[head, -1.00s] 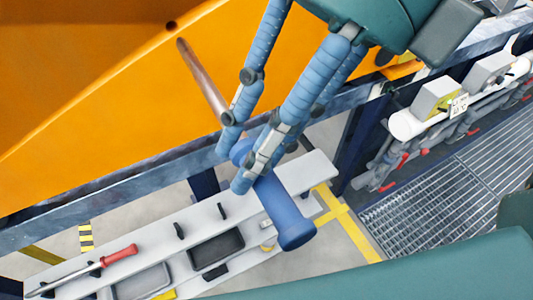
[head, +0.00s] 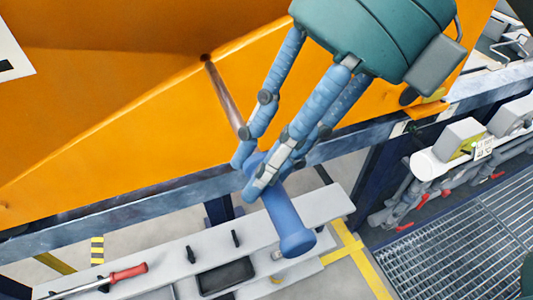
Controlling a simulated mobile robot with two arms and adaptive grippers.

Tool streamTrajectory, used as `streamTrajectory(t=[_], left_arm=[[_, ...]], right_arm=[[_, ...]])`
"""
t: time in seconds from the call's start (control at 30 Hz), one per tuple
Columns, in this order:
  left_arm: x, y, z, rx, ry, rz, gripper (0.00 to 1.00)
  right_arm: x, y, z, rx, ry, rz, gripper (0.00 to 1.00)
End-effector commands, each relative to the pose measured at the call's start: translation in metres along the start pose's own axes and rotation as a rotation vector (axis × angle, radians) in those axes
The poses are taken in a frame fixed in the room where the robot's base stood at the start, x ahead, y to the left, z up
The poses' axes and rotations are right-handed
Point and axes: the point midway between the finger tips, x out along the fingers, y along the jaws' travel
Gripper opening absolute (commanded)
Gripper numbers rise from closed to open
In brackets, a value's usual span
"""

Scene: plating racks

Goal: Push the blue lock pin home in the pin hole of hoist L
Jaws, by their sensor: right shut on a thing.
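The blue lock pin (head: 287,218) has a blue handle with a wide round end and a long bare steel shank. My right gripper (head: 256,172) is shut on the pin, its blue fingers wrapped around the upper part of the handle. The shank slants up and left across the orange panel of the hoist (head: 120,130). Its tip meets the dark pin hole (head: 206,57) in the picture; I cannot tell whether it is inside. Most of the shank is visible outside the panel. My left gripper is out of view.
Below is a pale grey tool shelf (head: 325,205) with a dark tray (head: 228,276) and a red-handled screwdriver (head: 128,272). A steel rail (head: 120,218) runs under the orange panel. At the right are pipes with red levers (head: 404,227) and a floor grating (head: 460,240).

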Motion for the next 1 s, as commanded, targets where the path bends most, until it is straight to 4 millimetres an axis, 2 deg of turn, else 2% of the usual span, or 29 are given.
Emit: streamTrajectory(t=[1.0], left_arm=[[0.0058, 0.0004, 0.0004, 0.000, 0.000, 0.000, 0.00]], right_arm=[[-0.0011, 0.0014, -0.0001, -0.001, -0.002, 0.003, 0.00]])
